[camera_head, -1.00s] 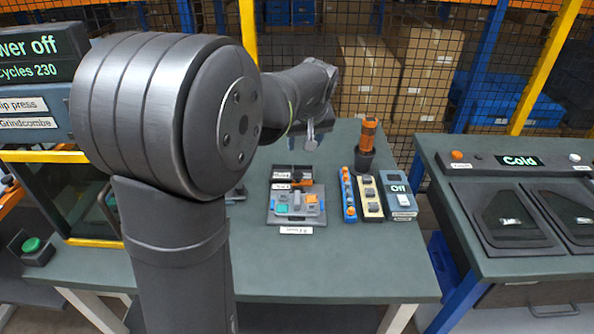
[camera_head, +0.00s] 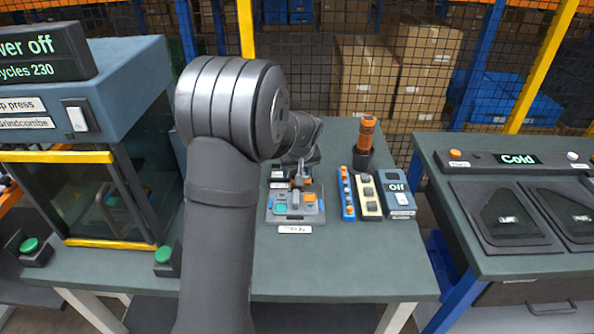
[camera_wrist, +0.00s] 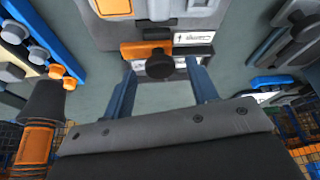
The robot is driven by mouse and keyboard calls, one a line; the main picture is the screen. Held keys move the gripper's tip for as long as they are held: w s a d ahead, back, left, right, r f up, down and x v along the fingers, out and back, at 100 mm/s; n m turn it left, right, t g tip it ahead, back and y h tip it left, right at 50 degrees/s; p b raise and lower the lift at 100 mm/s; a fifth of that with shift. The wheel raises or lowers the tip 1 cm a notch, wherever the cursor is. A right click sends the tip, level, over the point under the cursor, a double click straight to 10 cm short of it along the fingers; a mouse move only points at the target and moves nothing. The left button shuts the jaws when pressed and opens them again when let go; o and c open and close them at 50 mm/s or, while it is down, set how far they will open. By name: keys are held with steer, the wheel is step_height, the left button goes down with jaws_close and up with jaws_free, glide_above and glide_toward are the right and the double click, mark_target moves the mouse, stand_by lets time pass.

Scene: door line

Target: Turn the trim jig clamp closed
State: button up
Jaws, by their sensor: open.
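The trim jig (camera_head: 312,216) is a grey plate with a white label at its front edge, on the green-grey table. It carries teal and orange blocks. At its back, an orange piece with a round black knob, apparently the clamp (camera_wrist: 148,48), shows in the wrist view. My gripper (camera_wrist: 160,67) is open. Its two blue fingers reach toward the clamp, one on each side of the black knob; I cannot tell whether they touch it. In the head view my arm's end (camera_head: 300,150) is over the back of the jig, and the fingers are mostly hidden.
Right of the jig stand a blue button strip (camera_head: 347,193), a cream switch strip (camera_head: 368,196), a box reading "Off" (camera_head: 397,196) and an orange-handled tool in a dark holder (camera_head: 365,150). A glass-fronted press (camera_head: 100,200) stands left.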

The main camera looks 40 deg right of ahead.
steer(key=shift+c, duration=0.3)
steer(key=c, duration=0.9)
steer(key=shift+m, duration=0.3)
steer(key=m, duration=0.1)
steer(key=m+g+h, duration=0.1)
steer(key=m, duration=0.1)
steer(key=shift+w+a+m, duration=0.15)
steer(key=shift+a+m, duration=0.05)
steer(key=shift+m, duration=0.1)
steer(key=m+g+h, duration=0.1)
steer(key=m, duration=0.2)
steer(key=shift+w+m, duration=0.15)
steer(key=shift+m, duration=0.15)
steer(key=m+g, duration=0.1)
steer(key=m, duration=0.1)
steer(key=m+g, duration=0.1)
steer(key=m, duration=0.1)
steer(key=shift+w+a+m, duration=0.1)
steer(key=shift+w+m, duration=0.1)
steer(key=shift+m, duration=0.1)
steer(key=shift+w+m+g, duration=0.15)
steer(key=shift+m+g, duration=0.65)
steer(key=shift+m, duration=1.2)
